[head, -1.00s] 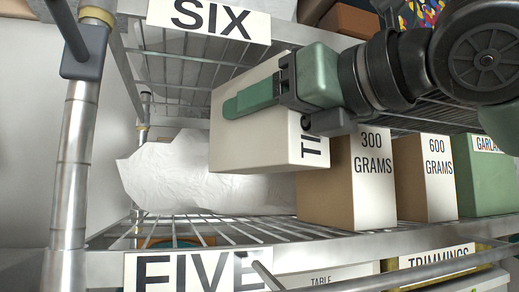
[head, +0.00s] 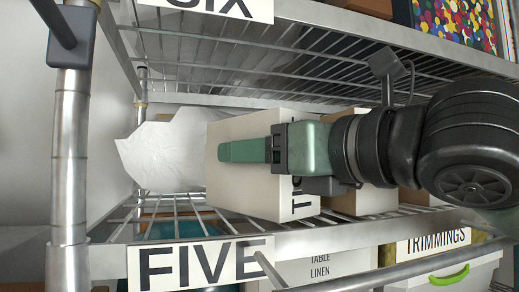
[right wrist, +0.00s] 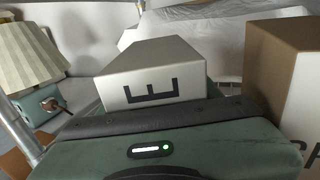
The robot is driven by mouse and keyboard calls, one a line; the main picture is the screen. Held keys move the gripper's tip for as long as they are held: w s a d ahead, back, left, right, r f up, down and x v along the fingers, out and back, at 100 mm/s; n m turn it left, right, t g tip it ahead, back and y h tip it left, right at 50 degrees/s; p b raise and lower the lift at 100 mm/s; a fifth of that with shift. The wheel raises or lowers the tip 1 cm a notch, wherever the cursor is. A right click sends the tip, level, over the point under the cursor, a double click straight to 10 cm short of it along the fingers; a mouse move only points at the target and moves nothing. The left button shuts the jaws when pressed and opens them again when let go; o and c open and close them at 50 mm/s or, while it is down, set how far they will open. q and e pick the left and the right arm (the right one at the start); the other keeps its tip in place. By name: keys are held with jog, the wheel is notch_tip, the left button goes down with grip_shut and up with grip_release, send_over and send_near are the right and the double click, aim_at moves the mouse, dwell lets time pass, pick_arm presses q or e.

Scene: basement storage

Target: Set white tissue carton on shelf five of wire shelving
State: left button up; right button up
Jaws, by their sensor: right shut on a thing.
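The white tissue carton (head: 248,188) is at shelf five, its printed end facing right and mostly covered by my arm. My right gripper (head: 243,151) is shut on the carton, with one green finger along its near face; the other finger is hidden. The carton's base is at or just above the wires of shelf five (head: 340,238); I cannot tell whether it touches. In the right wrist view the carton (right wrist: 155,72) shows a letter E. The FIVE label (head: 200,262) hangs on the front rail. My left gripper is not in view.
Crumpled white paper (head: 165,150) lies left of and behind the carton. Brown boxes (head: 365,203) stand to its right, partly behind my arm. Shelf six (head: 330,30) is overhead, and a metal post (head: 70,160) stands at the left. A lamp (right wrist: 30,55) shows in the wrist view.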

jog(key=shift+s+f, duration=0.1)
jog(key=o, duration=1.1)
jog(key=shift+s+d, duration=0.2)
jog(key=b+v, duration=0.4)
jog(key=v, duration=0.7)
jog(key=shift+s+d+r, duration=0.15)
jog(key=shift+s+r, duration=0.05)
